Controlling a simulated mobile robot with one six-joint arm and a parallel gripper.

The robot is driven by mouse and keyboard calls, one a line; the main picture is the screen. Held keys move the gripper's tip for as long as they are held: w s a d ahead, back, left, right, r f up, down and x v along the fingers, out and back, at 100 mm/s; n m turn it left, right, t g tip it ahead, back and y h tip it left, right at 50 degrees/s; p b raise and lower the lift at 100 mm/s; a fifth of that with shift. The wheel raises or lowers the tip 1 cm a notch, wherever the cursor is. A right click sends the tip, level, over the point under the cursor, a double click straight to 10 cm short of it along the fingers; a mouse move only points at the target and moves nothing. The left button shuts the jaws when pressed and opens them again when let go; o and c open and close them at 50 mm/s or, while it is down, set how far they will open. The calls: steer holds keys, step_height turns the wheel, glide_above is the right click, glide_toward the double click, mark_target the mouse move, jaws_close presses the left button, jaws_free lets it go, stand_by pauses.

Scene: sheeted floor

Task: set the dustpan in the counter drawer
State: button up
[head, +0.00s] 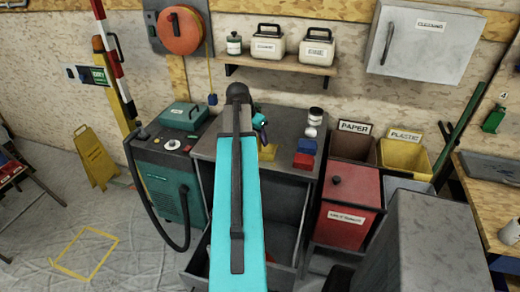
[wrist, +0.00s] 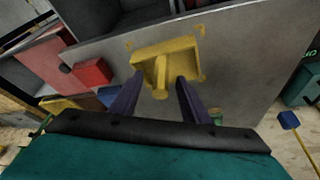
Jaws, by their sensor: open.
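The yellow dustpan (wrist: 180,52) lies on the grey counter top (wrist: 235,45), its handle pointing towards my wrist camera. In the head view the dustpan (head: 268,152) shows only in part beside my arm. My gripper (wrist: 153,88) is open, its two dark fingers on either side of the handle; I cannot tell whether they touch it. In the head view my arm hides most of the gripper. The counter drawer (head: 194,270) appears pulled out below the counter top, and my arm covers much of it.
Blue (head: 306,145) and red (head: 303,161) blocks and small jars (head: 315,114) stand right of the dustpan. A red bin (head: 347,205) stands right of the counter and a teal machine (head: 165,190) left. A shelf (head: 280,63) hangs behind.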

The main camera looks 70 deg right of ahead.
steer(key=shift+p+x, duration=0.4)
steer(key=shift+x, duration=0.95)
steer(key=shift+w, duration=0.1)
jaws_close()
